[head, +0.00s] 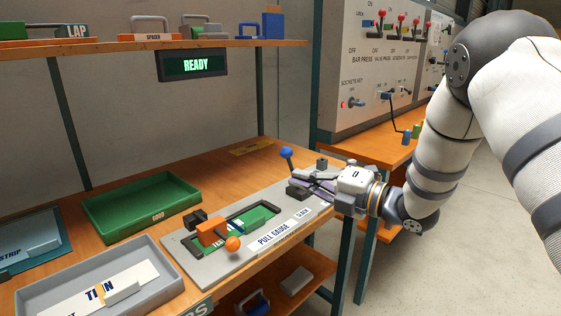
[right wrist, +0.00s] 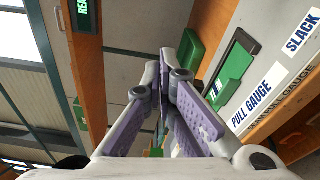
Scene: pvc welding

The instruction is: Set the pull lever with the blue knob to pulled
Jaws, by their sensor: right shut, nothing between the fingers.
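The pull lever's blue knob (head: 286,153) stands on a dark stem at the far right end of the grey pull gauge fixture (head: 185,257). The stem leans slightly. My right gripper (head: 299,185) is shut and empty, low beside the lever's base, below and right of the knob. Whether its fingers touch the stem I cannot tell. In the right wrist view its purple-padded fingers (right wrist: 165,88) are close together; the lever is not distinguishable there. My left gripper is not in view.
The fixture also carries an orange block (head: 211,230) with an orange knob (head: 232,243) and a green piece (head: 258,218). A green tray (head: 142,207) and a grey tray (head: 42,298) stand left. A READY sign (head: 193,65) hangs under the shelf. The wood behind the fixture is mostly clear.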

